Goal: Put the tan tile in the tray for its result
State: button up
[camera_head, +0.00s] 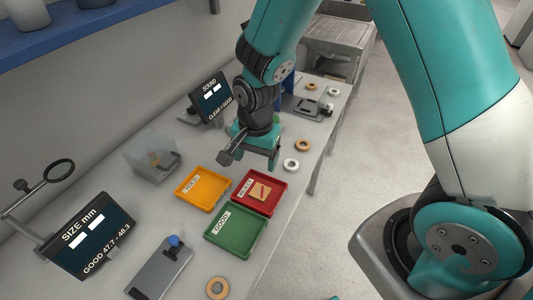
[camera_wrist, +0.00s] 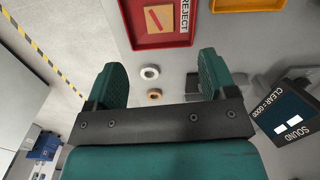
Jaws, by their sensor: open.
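The tan tile (camera_head: 260,191) lies flat inside the red tray labelled REJECT (camera_head: 246,204). It has a darker diagonal mark. In the wrist view the tile (camera_wrist: 158,19) shows at the top, inside the red tray (camera_wrist: 146,42). The green tray labelled GOOD (camera_head: 236,248) and the yellow tray (camera_head: 203,203), whose label reads like HOLD, stand beside the red one. My gripper (camera_head: 252,160) is above the bench behind the red tray. In the wrist view its two fingers (camera_wrist: 160,78) are wide apart with nothing between them, clear of the tile.
The SIZE display (camera_head: 88,236) reads GOOD 47.7 - 48.3; the SOUND display (camera_head: 211,99) reads CLEAR = GOOD. Both show white blocks. A clear box (camera_head: 152,160), a grey plate device (camera_head: 159,270) and several rings, such as a white one (camera_head: 291,164), stand on the bench.

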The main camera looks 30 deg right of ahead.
jog(key=s+a+r+n+y, duration=0.2)
jog(key=s+r+n, duration=0.6)
jog(key=s+r, duration=0.1)
jog(key=s+a+r+n+y, duration=0.1)
jog(key=s+r+n, duration=0.7)
jog(key=r, duration=0.4)
jog(key=shift+s+a+n+y, duration=0.35)
jog(key=shift+s+n+y, duration=0.05)
jog(key=shift+n, duration=0.1)
